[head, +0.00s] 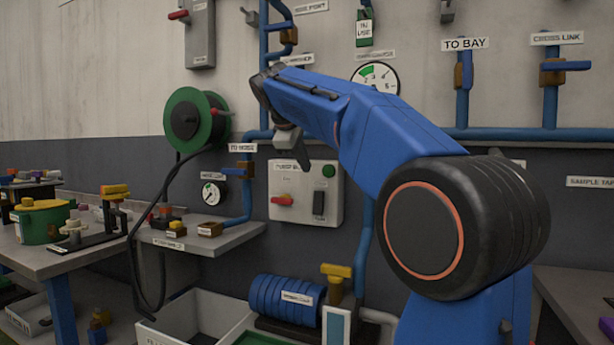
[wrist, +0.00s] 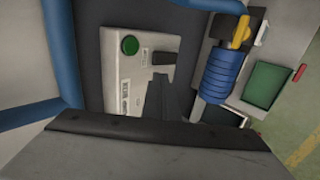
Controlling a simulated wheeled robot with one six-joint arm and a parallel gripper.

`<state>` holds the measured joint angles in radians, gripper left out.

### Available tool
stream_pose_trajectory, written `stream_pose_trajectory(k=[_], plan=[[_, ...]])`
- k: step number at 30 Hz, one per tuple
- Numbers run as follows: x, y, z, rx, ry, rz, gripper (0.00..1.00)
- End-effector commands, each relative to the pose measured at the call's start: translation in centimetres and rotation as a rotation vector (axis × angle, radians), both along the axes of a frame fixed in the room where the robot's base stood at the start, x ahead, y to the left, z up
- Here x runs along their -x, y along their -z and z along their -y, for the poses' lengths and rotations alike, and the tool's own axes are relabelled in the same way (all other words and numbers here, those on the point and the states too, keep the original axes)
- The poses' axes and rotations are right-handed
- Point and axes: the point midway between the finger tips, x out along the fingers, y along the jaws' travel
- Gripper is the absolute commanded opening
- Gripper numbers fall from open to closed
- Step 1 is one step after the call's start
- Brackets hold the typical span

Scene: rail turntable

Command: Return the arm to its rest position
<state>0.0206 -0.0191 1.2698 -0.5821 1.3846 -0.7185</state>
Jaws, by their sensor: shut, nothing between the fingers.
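My blue arm reaches up from the lower right of the head view and bends toward the wall at the centre. My gripper (head: 302,162) points down just above the white control box (head: 330,178), with no object in it. Its fingers look closed. Whether it touches the box cannot be told. The wrist view shows the same control box (wrist: 125,75), with its green button and dark switch, beyond a grey edge that fills the bottom of the picture.
A green hose reel (head: 197,121) hangs left of my arm. Blue pipes (head: 545,134) run along the wall. A small shelf (head: 205,238) and a cluttered table (head: 60,258) stand at left. A blue coil (head: 285,298) lies below. Open floor (wrist: 301,135) shows at right in the wrist view.

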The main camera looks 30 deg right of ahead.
Motion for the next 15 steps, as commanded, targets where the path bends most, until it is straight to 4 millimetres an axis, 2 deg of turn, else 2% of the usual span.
stream_pose_trajectory(k=[5, 15], plan=[[0.28, -0.91, -0.37, 0.000, -0.001, -0.001, 0.00], [0.33, -1.01, -0.39, 0.000, 0.001, -0.001, 0.00]])
